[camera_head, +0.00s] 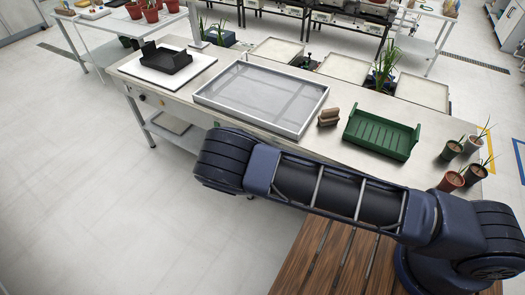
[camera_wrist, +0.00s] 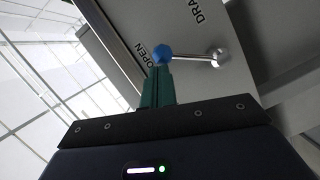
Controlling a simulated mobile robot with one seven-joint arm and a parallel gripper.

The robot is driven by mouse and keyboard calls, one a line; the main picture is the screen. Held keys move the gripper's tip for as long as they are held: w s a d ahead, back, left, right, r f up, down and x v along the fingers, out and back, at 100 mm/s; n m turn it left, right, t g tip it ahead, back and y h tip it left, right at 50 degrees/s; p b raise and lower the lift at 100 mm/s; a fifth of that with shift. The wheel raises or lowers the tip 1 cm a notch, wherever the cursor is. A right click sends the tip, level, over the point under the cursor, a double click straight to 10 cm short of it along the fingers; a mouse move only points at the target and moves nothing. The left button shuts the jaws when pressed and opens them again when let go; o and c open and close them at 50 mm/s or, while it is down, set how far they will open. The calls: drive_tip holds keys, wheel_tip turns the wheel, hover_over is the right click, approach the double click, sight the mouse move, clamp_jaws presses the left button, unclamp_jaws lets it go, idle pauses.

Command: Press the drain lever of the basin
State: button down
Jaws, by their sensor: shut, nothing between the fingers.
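In the wrist view the drain lever (camera_wrist: 190,58) is a thin metal rod from a round silver pivot to a blue knob (camera_wrist: 162,53). It is mounted on a grey panel with the word OPEN by the knob and a partly cut-off label starting DRA. My gripper (camera_wrist: 160,72) has its teal fingers shut and empty, their tips right at the knob. I cannot tell whether they touch it. In the head view the shallow grey basin (camera_head: 245,118) lies on the bench. The lever and my gripper are not visible there; my arm covers the area below the bench's front edge.
On the bench (camera_head: 340,98) stand a black scale-like device (camera_head: 172,62) on a white board, small brown blocks (camera_head: 328,117), a green crate (camera_head: 381,136) and several potted plants (camera_head: 453,150) at the right. A slatted wooden surface (camera_head: 325,262) is at the bottom. The floor at left is clear.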

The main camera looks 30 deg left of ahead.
drive_tip(key=a+r+v, duration=0.2)
drive_tip(key=v, duration=1)
drive_tip(key=shift+a, duration=0.15)
drive_tip(key=shift+r, duration=0.1)
idle(0.4)
